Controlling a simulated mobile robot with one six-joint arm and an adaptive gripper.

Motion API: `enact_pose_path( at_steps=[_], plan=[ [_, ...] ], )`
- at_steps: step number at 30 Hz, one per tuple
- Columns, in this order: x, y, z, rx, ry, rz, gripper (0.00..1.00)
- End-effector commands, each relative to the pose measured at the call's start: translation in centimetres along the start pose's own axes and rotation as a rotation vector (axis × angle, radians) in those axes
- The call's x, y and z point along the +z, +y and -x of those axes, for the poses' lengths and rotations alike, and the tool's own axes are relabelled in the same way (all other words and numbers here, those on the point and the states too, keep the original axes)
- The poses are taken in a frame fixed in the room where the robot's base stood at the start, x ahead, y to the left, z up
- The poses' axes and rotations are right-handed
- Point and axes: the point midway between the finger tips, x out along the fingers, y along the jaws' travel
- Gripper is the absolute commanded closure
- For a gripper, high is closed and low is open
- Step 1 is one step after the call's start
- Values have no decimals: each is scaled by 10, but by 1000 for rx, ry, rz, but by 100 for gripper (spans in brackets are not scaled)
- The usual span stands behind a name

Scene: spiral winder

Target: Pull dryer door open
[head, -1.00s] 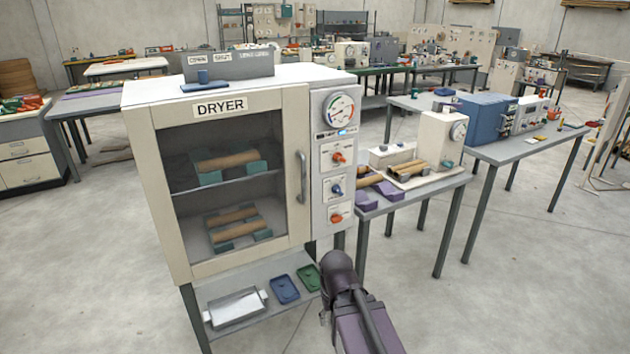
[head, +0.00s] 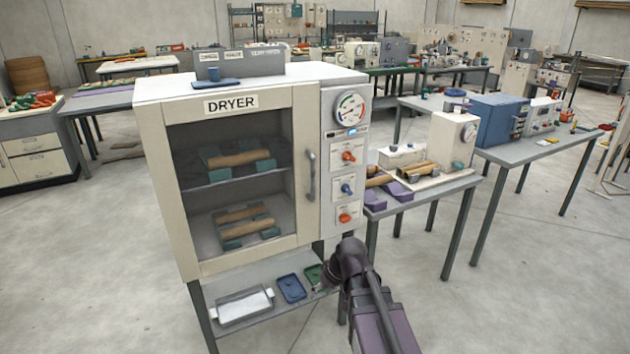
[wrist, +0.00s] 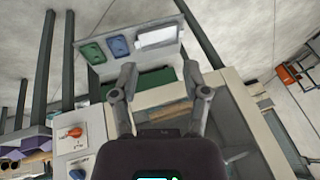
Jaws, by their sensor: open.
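The dryer (head: 240,92) is a cream cabinet with a glass-fronted door (head: 158,160), which looks shut. A grey vertical handle (head: 310,176) is on the door's right side, beside the control panel (head: 347,150). Rolls on green supports show through the glass. My gripper is hidden behind my own arm in the head view, below and right of the handle. In the wrist view, my gripper (wrist: 160,72) is open with nothing seen between its fingers. The dryer appears upside down there, with the control panel (wrist: 80,148) at lower left. I cannot make out the handle there.
A shelf under the dryer holds a metal tray (head: 243,305), a blue tray (head: 291,288) and a green tray (head: 314,273). A table (head: 425,190) with a small machine (head: 452,140) stands close on the right. The floor in front is clear.

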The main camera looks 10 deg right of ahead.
Motion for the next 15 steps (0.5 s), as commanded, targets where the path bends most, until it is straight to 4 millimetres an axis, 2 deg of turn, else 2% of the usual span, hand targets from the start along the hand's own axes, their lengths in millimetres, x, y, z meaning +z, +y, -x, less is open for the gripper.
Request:
enact_pose_path(
  at_steps=[1,7,11,15],
  plan=[
    [-21,3,-2,-42,60,39,41],
    [-90,9,9,-168,339,196,41],
    [-134,21,24,-200,535,273,41],
    [-177,42,48,-192,748,331,41]
  ],
)
